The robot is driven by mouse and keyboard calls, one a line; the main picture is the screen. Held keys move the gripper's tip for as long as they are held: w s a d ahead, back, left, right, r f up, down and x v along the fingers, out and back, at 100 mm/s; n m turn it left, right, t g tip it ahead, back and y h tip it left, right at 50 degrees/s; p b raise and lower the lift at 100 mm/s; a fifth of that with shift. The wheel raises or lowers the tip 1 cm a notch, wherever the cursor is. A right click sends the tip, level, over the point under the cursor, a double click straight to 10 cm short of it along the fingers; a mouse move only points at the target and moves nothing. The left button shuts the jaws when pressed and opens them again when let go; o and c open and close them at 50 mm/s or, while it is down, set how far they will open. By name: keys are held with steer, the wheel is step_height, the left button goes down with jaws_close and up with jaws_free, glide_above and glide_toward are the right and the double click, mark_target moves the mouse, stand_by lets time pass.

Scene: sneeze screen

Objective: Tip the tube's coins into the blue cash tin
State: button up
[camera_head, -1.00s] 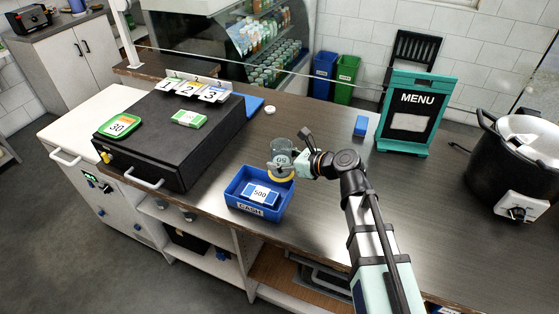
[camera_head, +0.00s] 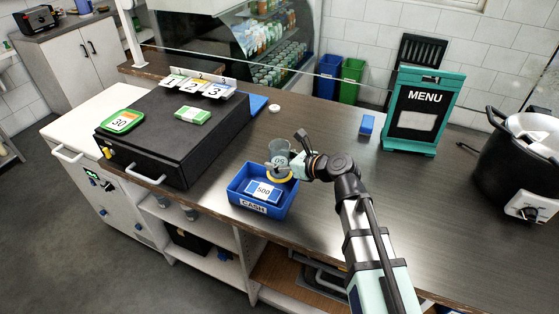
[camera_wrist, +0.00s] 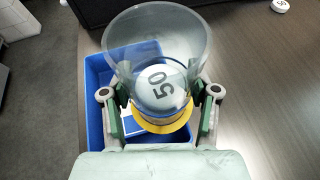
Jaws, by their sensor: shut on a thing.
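The clear tube (camera_head: 279,147) is held above the back right corner of the blue cash tin (camera_head: 252,206). It looks near upright, its wide open mouth up and a yellow ring (camera_wrist: 163,121) round its lower part. In the wrist view a pale coin marked 50 (camera_wrist: 161,87) shows inside; how many coins are below it is hidden. My gripper (camera_head: 281,170) is shut on the tube, one finger on each side. The tin also shows behind the tube in the wrist view (camera_wrist: 97,108). A blue and white note bundle marked 500 (camera_head: 264,190) lies in the tin.
A black cash drawer (camera_head: 175,135) with a green bundle (camera_head: 193,114) and number cards stands to the left. A white disc (camera_head: 275,108) and a small blue box (camera_head: 367,124) lie farther back. A menu board (camera_head: 421,112) and black pot (camera_head: 520,165) stand at right.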

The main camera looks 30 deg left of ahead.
mark_target(289, 156)
steer(key=shift+w+r, duration=0.1)
steer(key=shift+w, duration=0.05)
steer(key=shift+w+d+r+n+t+h+p, duration=0.2)
steer(key=shift+n+t+h+p, duration=0.1)
steer(key=shift+n+h, duration=0.2)
steer(key=shift+w+d+r+n+t+h, duration=0.1)
steer(key=shift+w+d+n+t+h, duration=0.15)
steer(key=shift+n+t+h, duration=0.2)
steer(key=shift+w+d+r+n+t+h, duration=0.1)
steer(key=shift+w+d+n+t+h, duration=0.05)
steer(key=shift+w+n+t+h, duration=0.3)
steer(key=n, duration=0.1)
steer(key=n+t+h+b, duration=0.1)
steer(key=t, duration=0.1)
steer(key=shift+w+d+f+n, duration=0.15)
steer(key=shift+w+d+n, duration=0.15)
steer(key=shift+n, duration=0.1)
steer(key=shift+w, duration=0.1)
steer(key=shift+t+h, duration=0.3)
steer(key=shift+f+n+t+h+b, duration=0.25)
steer(key=shift+n+t+h+b, duration=0.05)
steer(key=shift+n+t, duration=0.2)
